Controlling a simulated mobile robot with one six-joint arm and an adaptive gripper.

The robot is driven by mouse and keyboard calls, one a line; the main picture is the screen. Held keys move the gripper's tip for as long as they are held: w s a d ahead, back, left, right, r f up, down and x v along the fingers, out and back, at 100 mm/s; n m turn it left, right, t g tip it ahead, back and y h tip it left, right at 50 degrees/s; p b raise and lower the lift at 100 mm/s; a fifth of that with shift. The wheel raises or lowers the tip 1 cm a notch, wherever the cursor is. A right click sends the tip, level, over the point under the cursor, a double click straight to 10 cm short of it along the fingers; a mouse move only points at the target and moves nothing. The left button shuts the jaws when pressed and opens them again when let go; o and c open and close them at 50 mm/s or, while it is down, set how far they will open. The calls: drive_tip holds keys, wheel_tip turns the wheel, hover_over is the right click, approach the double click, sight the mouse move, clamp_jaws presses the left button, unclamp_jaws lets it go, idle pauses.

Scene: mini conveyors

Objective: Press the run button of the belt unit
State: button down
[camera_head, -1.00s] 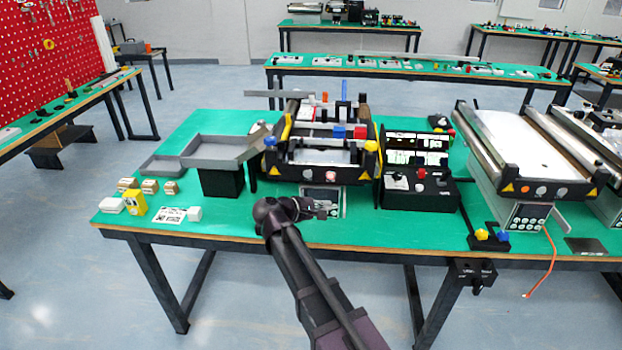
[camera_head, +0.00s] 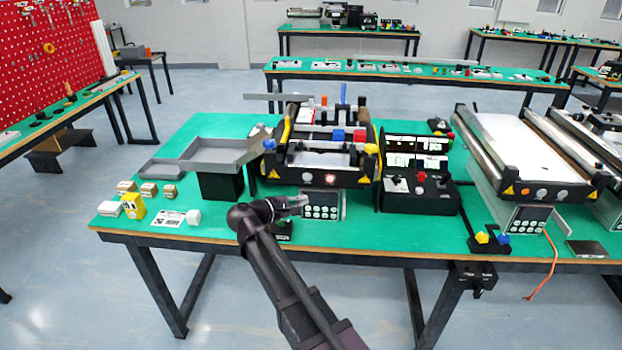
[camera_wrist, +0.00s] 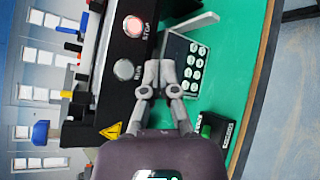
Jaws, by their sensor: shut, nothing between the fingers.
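The belt unit (camera_head: 352,180) stands on the green bench in the head view, its black front panel facing me. In the wrist view the panel carries a pale grey round button (camera_wrist: 124,69) labelled RUN and a glowing red button (camera_wrist: 135,26) labelled STOP. The run button also shows in the head view (camera_head: 306,178), left of the stop button (camera_head: 331,178). My gripper (camera_wrist: 158,72) is shut and empty, its fingertips beside the run button in the wrist view. In the head view my gripper (camera_head: 304,200) is just below the panel. I see no contact with the button.
A small black box with a green button (camera_wrist: 208,127) lies near the bench edge. A grey tray (camera_head: 215,152) stands left of the unit; a black control box (camera_head: 420,195) stands right.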

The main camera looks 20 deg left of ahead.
approach(314, 179)
drive_tip(key=shift+s+d+x, duration=0.1)
drive_tip(key=shift+d+x, duration=0.05)
drive_tip(key=shift+x, duration=1.25)
drive_tip(key=shift+s+d+x, duration=0.15)
drive_tip(key=shift+d+x, duration=0.05)
drive_tip(key=shift+x, duration=1.15)
drive_tip(key=shift+w+a+f, duration=0.1)
drive_tip(key=shift+w+a, duration=0.05)
drive_tip(key=shift+w, duration=0.6)
idle(0.6)
drive_tip(key=shift+s, duration=0.95)
drive_tip(key=shift+s+d, duration=0.25)
drive_tip(key=shift+s, duration=0.5)
drive_tip(key=shift+s+d, duration=0.25)
drive_tip(key=shift+s, duration=0.55)
drive_tip(key=shift+s+d, duration=0.25)
drive_tip(key=shift+s, duration=0.5)
